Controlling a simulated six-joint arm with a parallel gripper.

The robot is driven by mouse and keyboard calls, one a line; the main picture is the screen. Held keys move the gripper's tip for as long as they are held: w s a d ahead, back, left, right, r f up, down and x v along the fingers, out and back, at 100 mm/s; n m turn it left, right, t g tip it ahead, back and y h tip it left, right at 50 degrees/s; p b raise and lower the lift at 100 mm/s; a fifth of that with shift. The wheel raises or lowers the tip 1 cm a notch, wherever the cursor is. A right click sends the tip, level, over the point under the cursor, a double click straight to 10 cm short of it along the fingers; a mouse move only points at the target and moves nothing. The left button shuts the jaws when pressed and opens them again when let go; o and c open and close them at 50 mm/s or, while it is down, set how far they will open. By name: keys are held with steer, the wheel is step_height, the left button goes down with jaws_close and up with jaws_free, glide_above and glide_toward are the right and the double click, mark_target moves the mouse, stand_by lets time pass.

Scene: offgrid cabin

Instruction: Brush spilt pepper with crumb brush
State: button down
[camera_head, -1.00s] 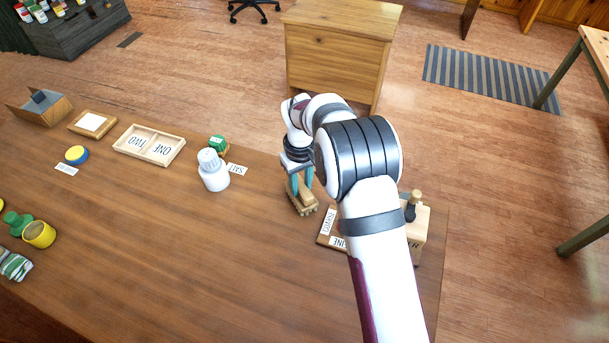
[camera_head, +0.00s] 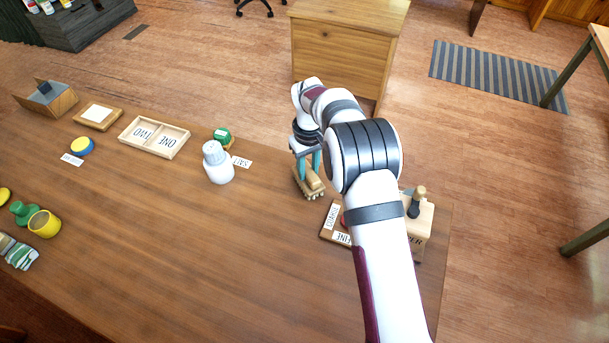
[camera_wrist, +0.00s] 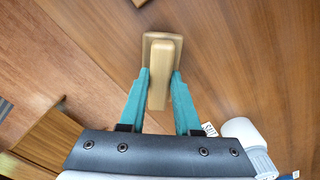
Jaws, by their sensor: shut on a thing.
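The crumb brush (camera_head: 313,185) is wooden with pale bristles underneath, near the table's far edge. My gripper (camera_head: 309,162) is shut on its handle. In the wrist view the brush (camera_wrist: 161,62) sits between the teal fingertips of my gripper (camera_wrist: 160,88), over the tabletop. I cannot tell whether the bristles touch the table. I cannot make out any spilt pepper. A wooden box (camera_head: 424,226) with a dark-handled top and lettering ending in "PER" stands right of the brush, partly behind my arm.
A white shaker (camera_head: 217,163) stands left of the brush, with a "SALT" card (camera_head: 241,162) and a green item (camera_head: 223,137) close by. A labelled board (camera_head: 331,222) lies partly under my arm. The two-part tray (camera_head: 153,138) is farther left. The middle of the table (camera_head: 180,240) is clear.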

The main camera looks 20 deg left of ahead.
steer(key=shift+w, duration=0.8)
steer(key=shift+s, duration=3.7)
step_height(320, 180, up, 8)
